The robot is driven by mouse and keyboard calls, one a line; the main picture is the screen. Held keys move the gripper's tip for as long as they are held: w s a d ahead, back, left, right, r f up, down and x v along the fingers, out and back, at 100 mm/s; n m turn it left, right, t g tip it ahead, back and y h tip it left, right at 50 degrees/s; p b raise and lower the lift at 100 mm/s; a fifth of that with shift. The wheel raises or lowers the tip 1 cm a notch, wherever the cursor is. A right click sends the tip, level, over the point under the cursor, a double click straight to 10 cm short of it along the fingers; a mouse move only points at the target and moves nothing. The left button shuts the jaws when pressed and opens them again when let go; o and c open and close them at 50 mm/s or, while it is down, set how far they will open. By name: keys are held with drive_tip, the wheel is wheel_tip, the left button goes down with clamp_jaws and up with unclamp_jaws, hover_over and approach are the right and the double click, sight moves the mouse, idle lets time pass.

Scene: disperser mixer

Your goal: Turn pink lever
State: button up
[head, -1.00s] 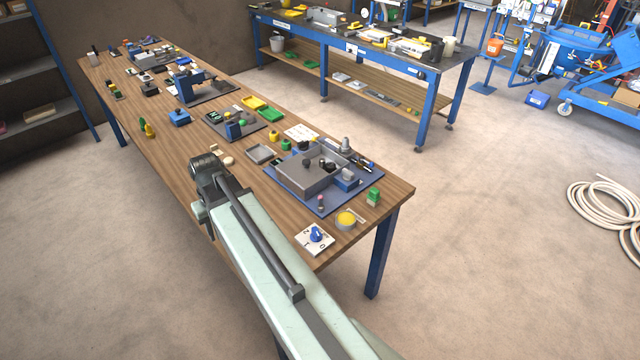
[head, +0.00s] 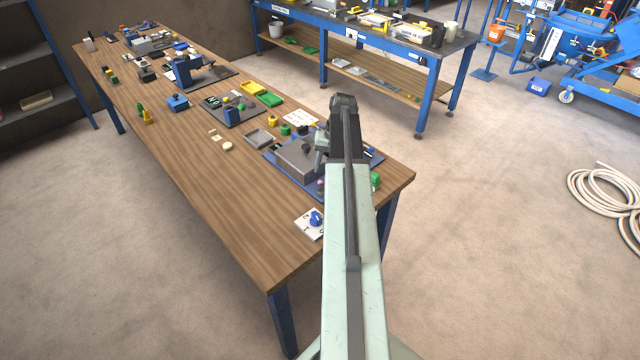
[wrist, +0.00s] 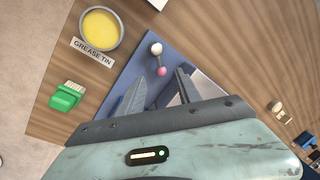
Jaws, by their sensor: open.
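The pink lever shows in the wrist view as a small pink ball (wrist: 162,71) beside a pale round end (wrist: 155,48), on a blue plate (wrist: 165,42). In the head view a speck of the pink lever (head: 320,183) shows at the left edge of my arm. My gripper (wrist: 164,75) is open and empty in the wrist view. The pink ball appears between its fingertips in that picture; I cannot tell how far below them it is. In the head view my arm reaches over the right side of the disperser mixer's blue base (head: 270,157) and hides much of it.
A yellow grease tin (wrist: 100,28) and a green block (wrist: 67,95) are near the blue plate. A white plate with a blue knob (head: 315,219) lies at the table's front. A grey box (head: 297,161) stands left of my arm. The table's left front is clear.

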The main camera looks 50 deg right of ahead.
sight(321, 184)
drive_tip(key=f+b, duration=0.4)
drive_tip(key=w+a+f+b, duration=0.1)
drive_tip(key=f+b, duration=0.1)
drive_tip(key=shift+f, duration=0.4)
drive_tip(key=shift+r, duration=0.1)
